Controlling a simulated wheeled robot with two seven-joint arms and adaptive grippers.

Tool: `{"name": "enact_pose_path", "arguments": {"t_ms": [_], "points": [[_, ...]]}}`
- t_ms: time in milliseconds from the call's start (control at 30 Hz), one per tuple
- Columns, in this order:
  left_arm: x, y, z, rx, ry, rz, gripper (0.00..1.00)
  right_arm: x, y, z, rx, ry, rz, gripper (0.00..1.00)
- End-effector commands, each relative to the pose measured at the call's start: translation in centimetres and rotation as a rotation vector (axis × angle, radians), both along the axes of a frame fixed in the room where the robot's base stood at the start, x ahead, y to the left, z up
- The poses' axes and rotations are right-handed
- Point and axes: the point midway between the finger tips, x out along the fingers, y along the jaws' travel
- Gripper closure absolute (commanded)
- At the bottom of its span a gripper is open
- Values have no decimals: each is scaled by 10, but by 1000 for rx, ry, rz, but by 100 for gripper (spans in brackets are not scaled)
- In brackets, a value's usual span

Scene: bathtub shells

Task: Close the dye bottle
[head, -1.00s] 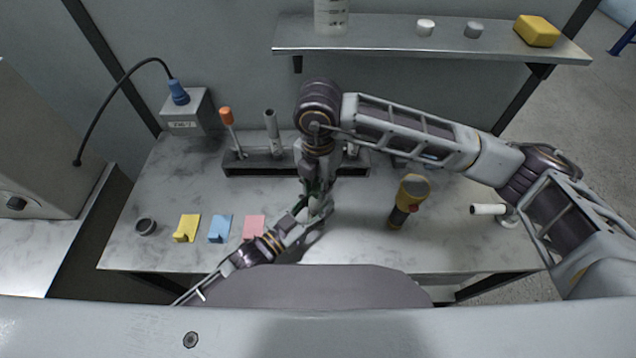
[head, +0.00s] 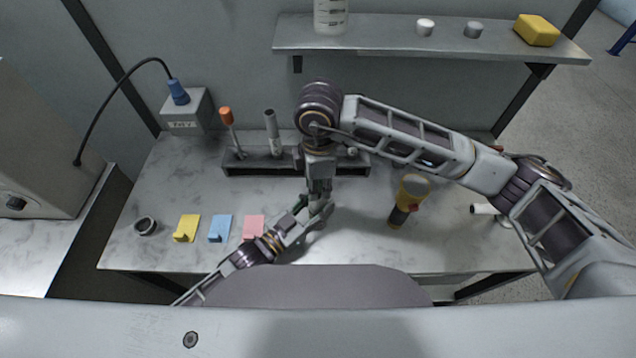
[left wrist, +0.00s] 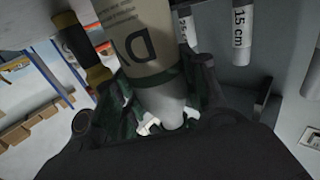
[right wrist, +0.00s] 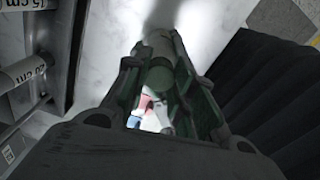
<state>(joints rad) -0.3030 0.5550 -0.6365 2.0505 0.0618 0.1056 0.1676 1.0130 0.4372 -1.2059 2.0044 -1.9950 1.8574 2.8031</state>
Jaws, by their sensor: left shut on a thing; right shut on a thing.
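The dye bottle (left wrist: 150,35), pale with large dark letters on its label, fills the upper middle of the left wrist view. My left gripper (left wrist: 172,82) is shut on its narrower part; in the head view this gripper (head: 318,212) is low over the table's middle. My right gripper (head: 319,190) points down right above it. In the right wrist view its fingers (right wrist: 155,62) are shut on a small round grey-green piece (right wrist: 158,78), which looks like the cap. Whether it sits on the bottle's mouth is hidden.
A rack (head: 255,166) with an orange-handled tool stands behind the grippers. A shelf (head: 380,45) hangs above.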

Motion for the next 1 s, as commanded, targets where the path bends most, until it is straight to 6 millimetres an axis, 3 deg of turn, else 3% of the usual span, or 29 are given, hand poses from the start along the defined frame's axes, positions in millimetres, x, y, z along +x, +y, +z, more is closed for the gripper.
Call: {"name": "enact_pose_path", "arguments": {"t_ms": [100,133,267,667,1000], "points": [[-1,0,0,1,1,-1,100,1,0,1,0,-2,2,83],[-1,0,0,1,1,-1,100,1,0,1,0,-2,3,71],[0,0,0,1,1,-1,100,1,0,0,0,-2,5,54],[0,0,0,1,1,0,100,0,0,3,0,-1,7,53],[0,0,0,1,1,0,100,1,0,30,1,-3,8,53]]}}
